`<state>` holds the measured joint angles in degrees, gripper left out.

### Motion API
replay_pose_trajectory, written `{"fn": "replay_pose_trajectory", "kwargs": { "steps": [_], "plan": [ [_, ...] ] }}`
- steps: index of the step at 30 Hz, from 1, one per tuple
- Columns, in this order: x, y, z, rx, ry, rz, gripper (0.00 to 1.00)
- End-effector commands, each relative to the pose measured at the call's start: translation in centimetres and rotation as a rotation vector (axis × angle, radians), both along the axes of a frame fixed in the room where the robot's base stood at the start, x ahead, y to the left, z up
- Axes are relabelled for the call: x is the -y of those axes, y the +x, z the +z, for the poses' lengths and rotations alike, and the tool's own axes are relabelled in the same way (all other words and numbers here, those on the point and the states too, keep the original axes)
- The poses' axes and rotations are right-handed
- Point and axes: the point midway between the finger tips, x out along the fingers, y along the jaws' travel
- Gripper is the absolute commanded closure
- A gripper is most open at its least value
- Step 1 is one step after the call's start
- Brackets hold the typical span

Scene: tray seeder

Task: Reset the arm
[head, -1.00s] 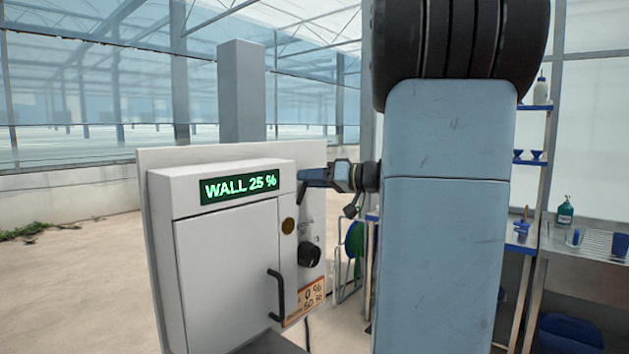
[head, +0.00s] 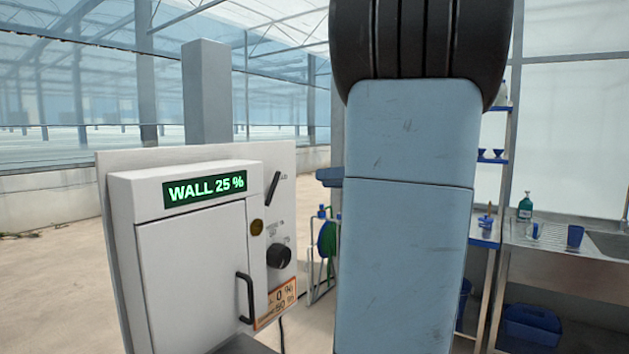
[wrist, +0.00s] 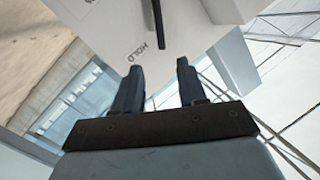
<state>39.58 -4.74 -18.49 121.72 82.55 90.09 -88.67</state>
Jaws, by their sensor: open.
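The lever also shows in the wrist view (wrist: 157,22), near the word HOLD. A black round knob (head: 279,256) sits below it. My gripper (wrist: 158,64) is open and empty, its fingers apart from the lever. In the head view only a bit shows left of my arm, which hides the remainder.
A black door handle (head: 245,297) sticks out from the cabinet. A green hose reel (head: 327,240) stands behind, partly hidden by my arm. At the right are a blue shelf rack (head: 492,161) and a steel sink bench (head: 560,250) with a green bottle (head: 525,207).

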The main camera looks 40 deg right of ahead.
Motion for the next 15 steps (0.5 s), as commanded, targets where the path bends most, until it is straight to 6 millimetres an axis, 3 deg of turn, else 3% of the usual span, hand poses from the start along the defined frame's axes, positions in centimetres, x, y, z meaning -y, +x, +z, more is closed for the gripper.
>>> {"fn": "replay_pose_trajectory", "kwargs": {
  "steps": [15],
  "plan": [
    [0.44,-0.62,0.07,0.000,0.000,0.000,0.59]
  ]
}}
